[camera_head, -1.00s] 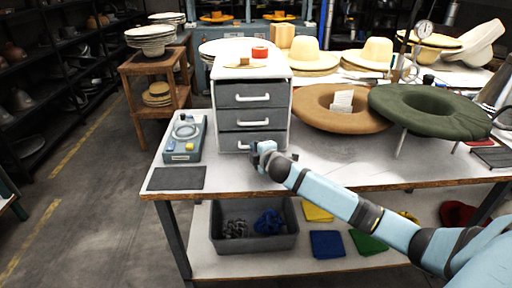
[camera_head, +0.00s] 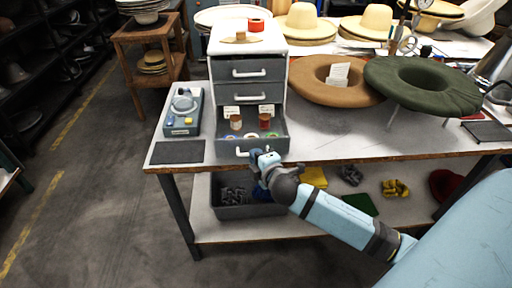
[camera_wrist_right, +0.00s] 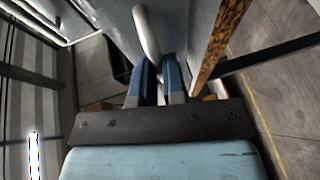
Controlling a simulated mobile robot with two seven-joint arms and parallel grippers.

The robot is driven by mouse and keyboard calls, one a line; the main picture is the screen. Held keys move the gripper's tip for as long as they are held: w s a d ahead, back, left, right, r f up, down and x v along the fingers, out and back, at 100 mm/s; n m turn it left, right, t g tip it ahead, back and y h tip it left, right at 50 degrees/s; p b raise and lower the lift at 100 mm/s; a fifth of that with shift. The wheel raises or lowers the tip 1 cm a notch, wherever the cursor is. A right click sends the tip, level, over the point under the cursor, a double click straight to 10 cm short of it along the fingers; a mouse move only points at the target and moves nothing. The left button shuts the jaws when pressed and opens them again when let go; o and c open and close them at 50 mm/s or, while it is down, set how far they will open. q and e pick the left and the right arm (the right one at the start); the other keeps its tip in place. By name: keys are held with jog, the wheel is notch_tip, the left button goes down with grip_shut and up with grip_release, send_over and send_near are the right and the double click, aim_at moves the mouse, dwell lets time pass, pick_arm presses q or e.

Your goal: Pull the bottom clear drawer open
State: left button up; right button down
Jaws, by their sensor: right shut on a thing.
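The bottom drawer (camera_head: 228,148) of the small white cabinet (camera_head: 222,40) is pulled out toward me in the head view. Spools and small rings show inside it, with white labels behind. My right gripper (camera_head: 262,155) is at the drawer's front, at the right part of its white handle. In the right wrist view the blue fingers (camera_wrist_right: 160,80) are shut on the pale handle (camera_wrist_right: 147,35). The two drawers above (camera_head: 250,68) are closed. My left gripper is not in view.
A grey-blue device (camera_head: 184,110) and a dark mat (camera_head: 178,152) lie left of the cabinet. Brown (camera_head: 312,92) and green (camera_head: 425,98) felt hat forms stand to the right. A grey bin (camera_head: 222,210) is on the shelf below.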

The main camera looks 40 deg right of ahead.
jog(key=shift+s, duration=0.1)
jog(key=c, duration=1.2)
grip_release()
jog(key=shift+s+a, duration=0.1)
jog(key=v, duration=1.3)
jog(key=shift+s+r, duration=0.1)
jog(key=shift+s, duration=0.2)
